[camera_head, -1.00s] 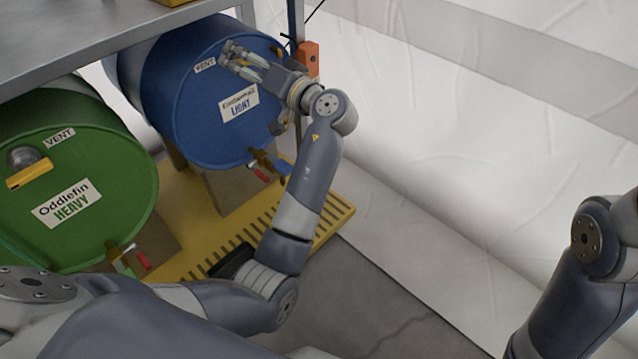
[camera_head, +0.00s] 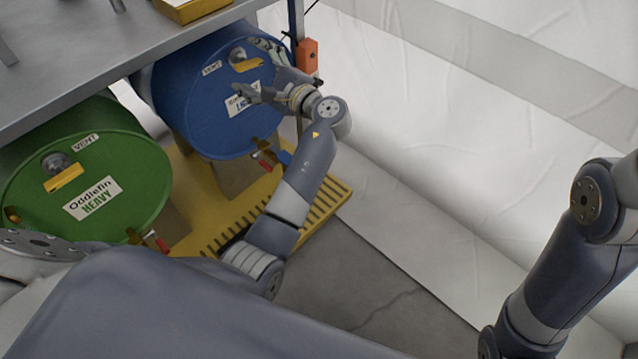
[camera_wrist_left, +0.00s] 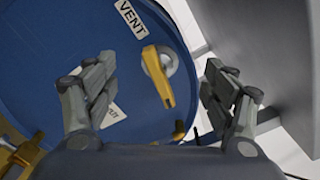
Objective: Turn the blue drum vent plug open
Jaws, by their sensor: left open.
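The blue drum (camera_head: 205,112) lies on its side under the shelf, its round face toward me. Its vent plug (camera_head: 239,55), a grey knob with a yellow handle (camera_head: 249,65), sits near the top beside the VENT label (camera_head: 212,68). The handle lies nearly level in the head view. My left gripper (camera_head: 256,70) is open and empty, its fingers spread above and below the plug. In the left wrist view the plug (camera_wrist_left: 160,70) shows between the fingers, apart from both, its handle pointing down. My right gripper is out of view.
A green drum (camera_head: 140,175) with its own yellow-handled vent plug (camera_head: 62,172) lies to the left. A metal shelf (camera_head: 90,60) overhangs both. An orange box (camera_head: 307,57) is on the post at right. Taps with red and blue handles are below the faces. Open floor (camera_head: 375,280) lies right.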

